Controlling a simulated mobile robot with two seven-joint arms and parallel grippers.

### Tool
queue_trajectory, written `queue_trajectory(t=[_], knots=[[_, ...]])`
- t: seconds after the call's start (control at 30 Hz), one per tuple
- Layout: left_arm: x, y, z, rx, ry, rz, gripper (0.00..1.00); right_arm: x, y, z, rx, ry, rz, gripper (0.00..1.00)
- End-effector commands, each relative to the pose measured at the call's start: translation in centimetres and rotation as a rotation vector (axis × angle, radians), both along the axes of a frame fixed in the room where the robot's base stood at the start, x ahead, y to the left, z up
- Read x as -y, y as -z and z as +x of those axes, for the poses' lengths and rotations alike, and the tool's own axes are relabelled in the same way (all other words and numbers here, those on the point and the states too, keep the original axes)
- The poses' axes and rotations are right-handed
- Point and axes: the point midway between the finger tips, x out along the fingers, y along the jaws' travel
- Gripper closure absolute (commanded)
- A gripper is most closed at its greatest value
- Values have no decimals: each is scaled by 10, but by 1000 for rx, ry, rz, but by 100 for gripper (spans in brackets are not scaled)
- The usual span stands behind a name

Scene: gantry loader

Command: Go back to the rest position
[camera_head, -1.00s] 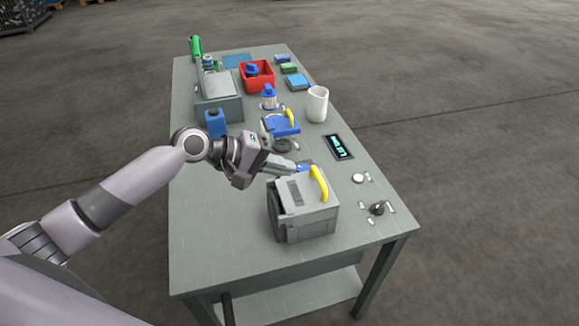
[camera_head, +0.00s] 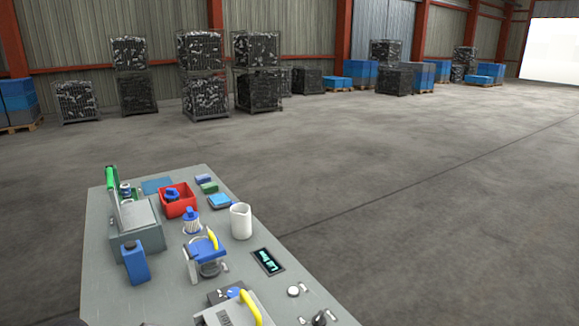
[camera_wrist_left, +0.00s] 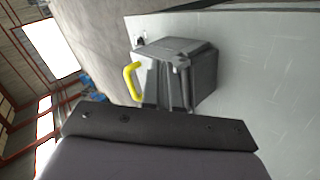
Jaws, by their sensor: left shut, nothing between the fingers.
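My left gripper shows in the left wrist view as a dark bar (camera_wrist_left: 158,128) and lilac housing along the bottom; its fingertips are hidden there. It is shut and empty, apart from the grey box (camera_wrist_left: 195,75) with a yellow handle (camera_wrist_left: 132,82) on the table. The left arm and gripper are out of the head view. The same box shows at the bottom edge of the head view (camera_head: 222,315), partly cut off. My right gripper is in neither view.
The grey table (camera_head: 105,285) holds a red bin (camera_head: 179,208), a white cup (camera_head: 241,221), a blue canister (camera_head: 135,263), a blue-topped device (camera_head: 205,250) and a display panel (camera_head: 268,261). Bare floor lies to the right; stacked crates (camera_head: 203,75) stand far back.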

Motion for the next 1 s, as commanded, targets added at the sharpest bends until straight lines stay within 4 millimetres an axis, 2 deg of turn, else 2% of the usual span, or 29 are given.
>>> queue_trajectory(t=[0.03,0.1,0.27,0.5,0.73,0.8,1.0], knots=[[11,15,-19,24,47,49,100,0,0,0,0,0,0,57],[16,30,-40,70,99,136,100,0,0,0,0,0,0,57],[15,57,-84,137,175,337,100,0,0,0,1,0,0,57],[-17,75,-144,117,213,626,100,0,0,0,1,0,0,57],[-60,77,-201,-9,225,849,100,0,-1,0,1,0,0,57],[-56,88,-187,47,216,843,100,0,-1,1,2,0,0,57],[-48,113,-163,181,171,826,100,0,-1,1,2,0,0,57]])
